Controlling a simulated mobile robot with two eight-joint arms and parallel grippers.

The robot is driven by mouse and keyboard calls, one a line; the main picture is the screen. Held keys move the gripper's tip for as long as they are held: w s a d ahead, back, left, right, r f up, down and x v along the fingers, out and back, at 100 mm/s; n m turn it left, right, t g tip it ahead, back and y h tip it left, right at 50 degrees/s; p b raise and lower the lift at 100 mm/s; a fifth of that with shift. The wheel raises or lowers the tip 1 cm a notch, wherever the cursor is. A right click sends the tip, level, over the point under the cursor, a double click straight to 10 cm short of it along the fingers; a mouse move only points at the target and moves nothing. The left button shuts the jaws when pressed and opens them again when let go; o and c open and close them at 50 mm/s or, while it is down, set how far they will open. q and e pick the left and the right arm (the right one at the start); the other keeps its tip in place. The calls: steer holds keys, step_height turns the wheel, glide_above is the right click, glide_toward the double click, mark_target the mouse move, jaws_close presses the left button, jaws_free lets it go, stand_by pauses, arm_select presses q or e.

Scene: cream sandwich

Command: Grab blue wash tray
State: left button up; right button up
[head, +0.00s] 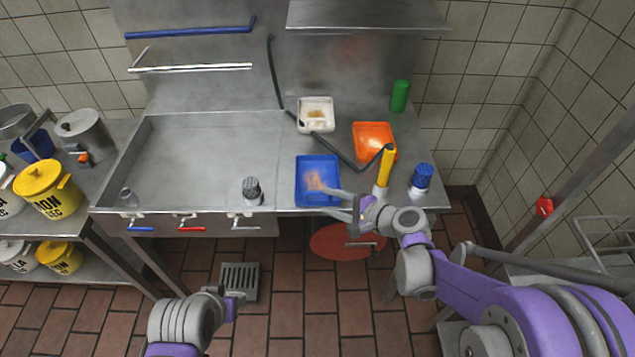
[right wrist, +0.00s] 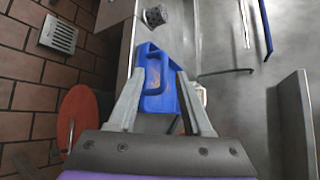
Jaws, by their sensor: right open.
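The blue wash tray (head: 303,172) lies on the steel counter near its front edge, with an orange-brown smear inside. My right gripper (head: 321,199) is open, its two fingers pointing left over the tray's front right part. In the right wrist view the tray (right wrist: 147,52) shows ahead of and between the spread fingers of my right gripper (right wrist: 161,72). I cannot tell whether the fingers touch the tray. My left gripper (head: 238,299) is low at the bottom, in front of the counter and away from the tray; its jaws are too small to read.
An orange tray (head: 372,130) and a white tray (head: 316,108) stand behind the blue tray. A dark hose (head: 335,150) crosses the counter. A yellow-handled tool (head: 385,167) and a blue-topped item (head: 421,178) stand right. A dark scrubber (head: 252,190) stands left, beside the sink basin.

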mark_target(314, 194)
steer(key=x, duration=0.4)
steer(key=shift+w+a+r, duration=0.15)
steer(key=shift+w+a, duration=0.1)
steer(key=shift+w, duration=0.05)
steer(key=shift+c, duration=0.3)
jaws_close()
stand_by(0.9)
